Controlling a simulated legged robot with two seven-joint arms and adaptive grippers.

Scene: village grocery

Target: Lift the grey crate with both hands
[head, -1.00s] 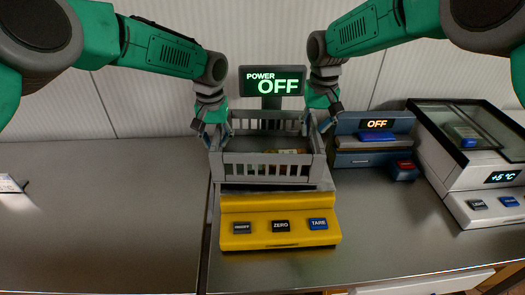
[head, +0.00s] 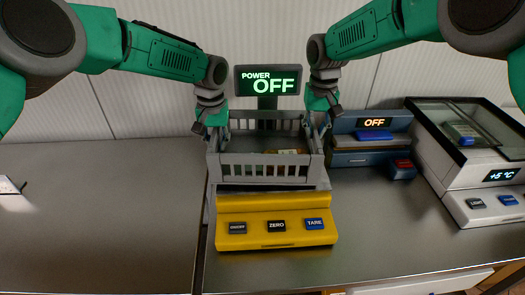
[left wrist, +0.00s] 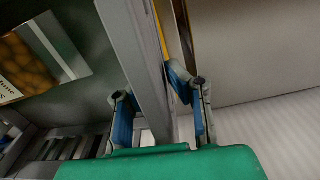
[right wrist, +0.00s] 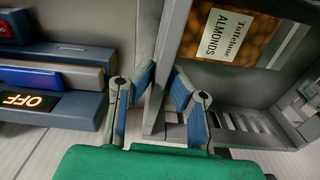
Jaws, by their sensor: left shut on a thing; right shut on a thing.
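The grey crate (head: 264,171), with slatted walls, is above the yellow scale (head: 276,203) in the head view. It looks level; whether its base touches the scale's plate I cannot tell. My left gripper (head: 213,125) is shut on the crate's left wall; the left wrist view shows its blue pads on both sides of the rim (left wrist: 138,70). My right gripper (head: 324,122) is shut on the right wall, and its pads flank that wall (right wrist: 172,45) in the right wrist view. A packet labelled almonds (right wrist: 232,38) lies inside the crate.
The scale's display (head: 268,80) reads "POWER OFF" behind the crate. A blue device (head: 360,150) marked "OFF" stands close to the right, then a white glass-topped cooler (head: 478,160). The counter (head: 100,210) on the left is mostly clear.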

